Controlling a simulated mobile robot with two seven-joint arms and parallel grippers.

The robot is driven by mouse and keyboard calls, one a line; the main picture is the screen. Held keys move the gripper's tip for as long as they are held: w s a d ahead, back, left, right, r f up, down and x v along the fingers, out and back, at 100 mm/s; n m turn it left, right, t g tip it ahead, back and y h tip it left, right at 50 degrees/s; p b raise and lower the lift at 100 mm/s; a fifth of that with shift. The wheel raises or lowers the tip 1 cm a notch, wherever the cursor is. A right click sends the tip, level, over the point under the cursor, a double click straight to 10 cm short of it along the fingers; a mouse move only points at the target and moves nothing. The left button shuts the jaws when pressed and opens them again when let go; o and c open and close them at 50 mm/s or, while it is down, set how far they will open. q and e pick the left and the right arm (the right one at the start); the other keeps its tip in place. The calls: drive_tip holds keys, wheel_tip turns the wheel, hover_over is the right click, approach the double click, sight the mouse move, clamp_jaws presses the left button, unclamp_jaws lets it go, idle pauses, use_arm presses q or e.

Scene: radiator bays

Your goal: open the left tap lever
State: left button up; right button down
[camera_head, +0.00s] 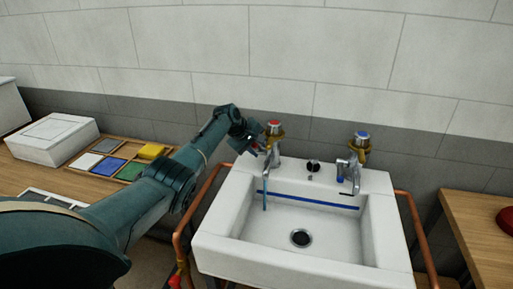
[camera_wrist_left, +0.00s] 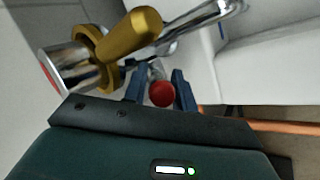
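The left tap (camera_head: 274,128) has a red cap, a brass collar and a chrome spout, at the back left of the white sink (camera_head: 225,225). A thin blue streak (camera_head: 265,195), like running water, hangs below its spout. My left gripper (camera_head: 262,147) is at this tap's left side. In the left wrist view, the red ball (camera_wrist_left: 161,94) at the end of the tap's lever sits between my two dark fingers (camera_wrist_left: 160,88). The brass part (camera_wrist_left: 130,35) is just beyond. My right gripper is not in view.
The right tap (camera_head: 360,145) has a blue cap. Copper pipes (camera_head: 207,195) run along both sides of the sink. A wooden bench (camera_head: 20,172) with a white box (camera_head: 52,138) and a tray of coloured tiles is on the left. Another wooden table (camera_head: 480,225) is on the right.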

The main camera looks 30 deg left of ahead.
use_arm(q)
drive_tip(key=shift+o, duration=1.3)
drive_tip(key=shift+r, duration=0.1)
